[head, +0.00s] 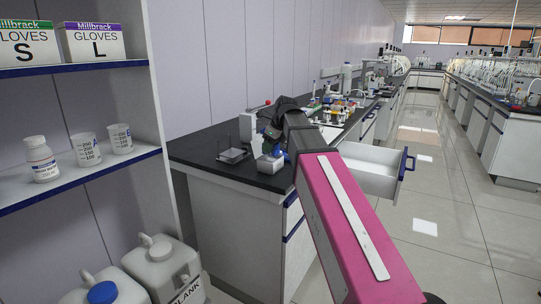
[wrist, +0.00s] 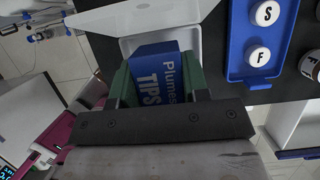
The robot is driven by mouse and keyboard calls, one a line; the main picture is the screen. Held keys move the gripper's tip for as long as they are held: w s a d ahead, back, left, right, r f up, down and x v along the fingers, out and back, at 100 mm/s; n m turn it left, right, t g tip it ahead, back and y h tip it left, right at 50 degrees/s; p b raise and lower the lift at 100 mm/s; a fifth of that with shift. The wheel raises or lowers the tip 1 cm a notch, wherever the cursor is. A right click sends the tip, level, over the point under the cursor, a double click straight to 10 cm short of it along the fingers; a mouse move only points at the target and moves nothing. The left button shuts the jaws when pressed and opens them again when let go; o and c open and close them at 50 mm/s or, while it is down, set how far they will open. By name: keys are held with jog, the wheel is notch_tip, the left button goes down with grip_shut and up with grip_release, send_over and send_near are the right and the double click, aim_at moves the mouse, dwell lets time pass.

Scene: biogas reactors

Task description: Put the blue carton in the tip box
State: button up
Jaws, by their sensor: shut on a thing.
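In the wrist view my gripper (wrist: 154,72) is shut on a blue carton (wrist: 153,92) with white print reading "TIPS". Its green fingers press on the carton's left and right sides. A pale, open-looking box (wrist: 140,18) lies just beyond and partly behind the carton; its lower part is hidden, and I cannot tell whether it is the tip box or whether the carton touches it. In the head view my arm reaches over the dark bench, and the carton cannot be made out clearly.
A blue tray (wrist: 251,78) with white-capped items marked S and F is right of the carton. An open white drawer (head: 372,178) juts from the bench (head: 235,185). A small glass-sided stand (head: 232,154) is near the bench's front. Shelves (head: 80,175) stand at left.

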aim_at(271, 155)
jog(key=shift+f, duration=1.7)
jog(key=shift+f, duration=0.15)
jog(key=o, duration=0.9)
jog(key=v, duration=1.2)
